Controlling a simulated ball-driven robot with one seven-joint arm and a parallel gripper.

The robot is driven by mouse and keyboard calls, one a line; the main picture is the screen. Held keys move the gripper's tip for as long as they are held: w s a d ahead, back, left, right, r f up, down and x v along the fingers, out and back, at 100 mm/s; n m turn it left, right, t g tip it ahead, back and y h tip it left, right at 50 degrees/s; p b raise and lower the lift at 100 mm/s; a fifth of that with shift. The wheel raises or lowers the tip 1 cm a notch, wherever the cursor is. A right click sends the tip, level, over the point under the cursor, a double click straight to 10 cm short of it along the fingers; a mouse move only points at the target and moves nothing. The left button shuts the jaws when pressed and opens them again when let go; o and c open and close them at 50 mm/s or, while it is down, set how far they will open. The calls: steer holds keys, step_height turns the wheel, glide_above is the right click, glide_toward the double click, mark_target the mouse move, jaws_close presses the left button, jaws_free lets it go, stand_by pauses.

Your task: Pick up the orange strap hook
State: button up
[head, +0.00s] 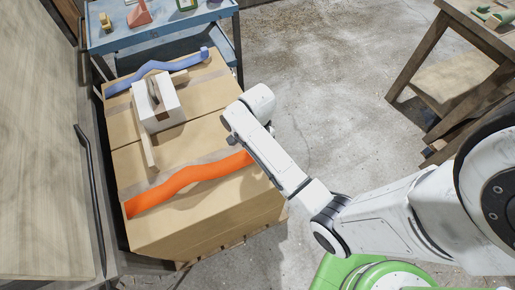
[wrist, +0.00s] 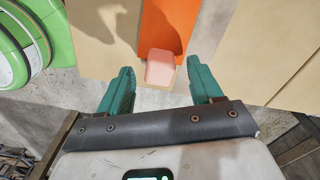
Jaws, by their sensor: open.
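The orange strap (head: 185,182) lies in a wavy line across the top of the near cardboard box in the head view. In the wrist view the orange strap (wrist: 168,25) comes down from the top edge and ends in a pale pink block (wrist: 160,67), which looks like its hook, at the box edge. My gripper (wrist: 162,82) is open, its two green fingers on either side of and a little below the block in the picture. Nothing is between the fingertips except the view of the block just beyond. In the head view my arm hides the gripper and the hook end.
A blue strap (head: 155,68) and a white block with wooden pieces (head: 157,106) lie on the boxes (head: 195,222). A blue cart (head: 160,32) stands behind, a wooden table (head: 465,60) at the right, a cabinet door (head: 45,150) at the left. Concrete floor between is clear.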

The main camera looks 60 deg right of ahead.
steer(key=shift+f, duration=1.05)
steer(key=c, duration=1.2)
